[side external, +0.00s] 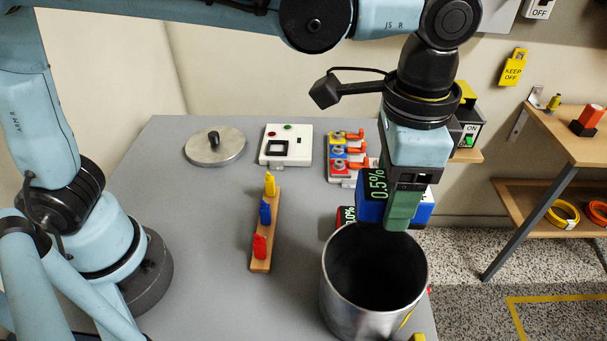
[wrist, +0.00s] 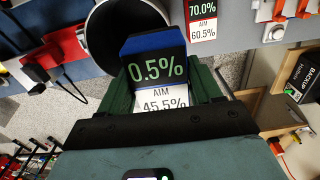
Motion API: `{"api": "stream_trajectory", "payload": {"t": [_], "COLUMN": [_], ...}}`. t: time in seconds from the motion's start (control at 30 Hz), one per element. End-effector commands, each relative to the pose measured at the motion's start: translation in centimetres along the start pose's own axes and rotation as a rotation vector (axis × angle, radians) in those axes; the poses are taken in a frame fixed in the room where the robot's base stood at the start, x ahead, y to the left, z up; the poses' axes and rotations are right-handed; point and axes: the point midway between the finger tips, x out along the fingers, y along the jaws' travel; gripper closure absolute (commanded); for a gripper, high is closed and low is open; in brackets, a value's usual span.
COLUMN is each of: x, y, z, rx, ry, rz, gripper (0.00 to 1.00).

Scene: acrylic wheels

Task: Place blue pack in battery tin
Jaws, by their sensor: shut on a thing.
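My gripper (side external: 402,214) is shut on the blue pack (side external: 371,211), with green fingers on either side of it. The pack's display reads 0.5%, and in the wrist view the pack (wrist: 150,43) also shows a label, AIM 45.5%. The battery tin (side external: 338,288) is an open, upright metal cylinder at the table's front right. In the side view the pack and fingertips appear above and behind the tin's far rim; the exact gap cannot be told. The tin (wrist: 98,42) shows beyond the pack in the wrist view. Its inside looks dark, with no contents visible.
A red pack (side external: 345,214) with a display stands just behind the tin. A wooden peg rack (side external: 265,248) lies to its left.

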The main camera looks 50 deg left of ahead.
Motion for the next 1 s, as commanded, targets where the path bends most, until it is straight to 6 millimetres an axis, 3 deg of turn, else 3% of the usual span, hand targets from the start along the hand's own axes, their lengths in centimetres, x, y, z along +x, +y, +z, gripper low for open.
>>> {"api": "stream_trajectory", "payload": {"t": [0.1,0.23,0.33,0.8,1.0], "x": [-1.1,-1.6,-0.7,8.6,11.5], "y": [2.9,4.3,4.6,4.5,4.5], "z": [0.7,1.1,1.2,1.2,1.2], "rx": [-0.008,-0.02,-0.023,-0.024,-0.023], "ry": [0.0,0.0,0.0,0.0,0.0], "rz": [-0.001,-0.001,-0.001,-0.001,-0.001], "gripper": [0.81,0.81,0.81,0.81,0.81]}}
